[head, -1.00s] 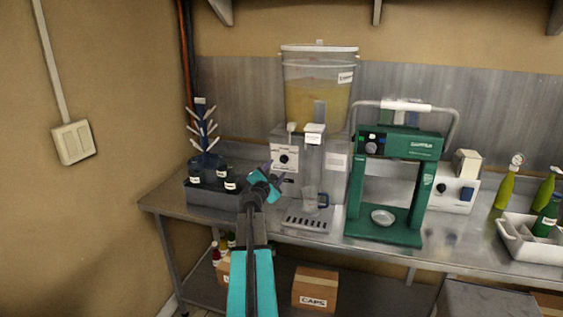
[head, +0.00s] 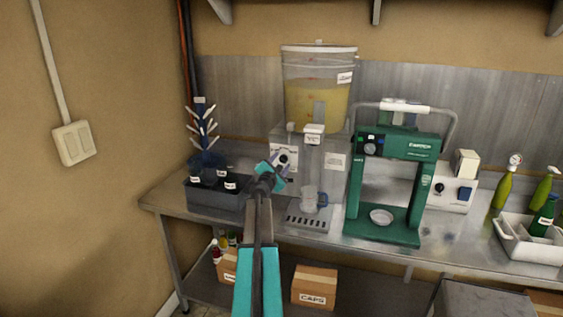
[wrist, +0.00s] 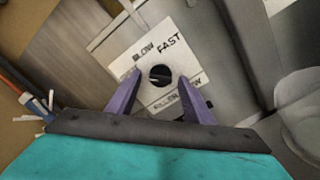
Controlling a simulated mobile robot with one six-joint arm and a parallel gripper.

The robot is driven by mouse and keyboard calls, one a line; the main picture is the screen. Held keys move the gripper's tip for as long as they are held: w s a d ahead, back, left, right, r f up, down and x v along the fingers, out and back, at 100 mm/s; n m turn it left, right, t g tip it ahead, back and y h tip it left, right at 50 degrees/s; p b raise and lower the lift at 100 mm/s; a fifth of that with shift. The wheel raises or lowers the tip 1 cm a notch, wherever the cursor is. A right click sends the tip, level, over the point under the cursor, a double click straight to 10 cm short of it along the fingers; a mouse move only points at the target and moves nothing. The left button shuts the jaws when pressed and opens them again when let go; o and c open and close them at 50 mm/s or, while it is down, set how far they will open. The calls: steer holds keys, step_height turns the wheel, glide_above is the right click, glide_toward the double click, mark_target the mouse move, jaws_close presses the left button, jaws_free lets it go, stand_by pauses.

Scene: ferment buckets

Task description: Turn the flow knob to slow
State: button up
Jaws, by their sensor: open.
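The flow knob (wrist: 160,76) is a round black knob on a white plate (wrist: 140,48) with printed words, among them "SLOW" and "FAST". In the wrist view the plate appears tilted. The knob's exact setting is hard to read. My gripper (wrist: 158,88) is open, its two purple fingers on either side of the knob with a gap to each; I cannot tell whether they reach its depth. In the head view my gripper (head: 276,168) is in front of the filler's control panel (head: 285,150) and partly hides it.
The filler's clear tank (head: 317,100) holds yellow liquid. A jug (head: 312,199) stands on the drip tray (head: 307,220), right of my gripper. A green capping press (head: 417,150) stands further right. A grey tub (head: 214,198) and a bottle tree (head: 204,135) are on the left.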

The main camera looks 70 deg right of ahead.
steer(key=shift+d, duration=0.1)
steer(key=c, duration=1)
steer(key=shift+w+d+r, duration=0.15)
steer(key=shift+d, duration=0.1)
steer(key=shift+a+f+b, duration=0.25)
steer(key=shift+b, duration=0.1)
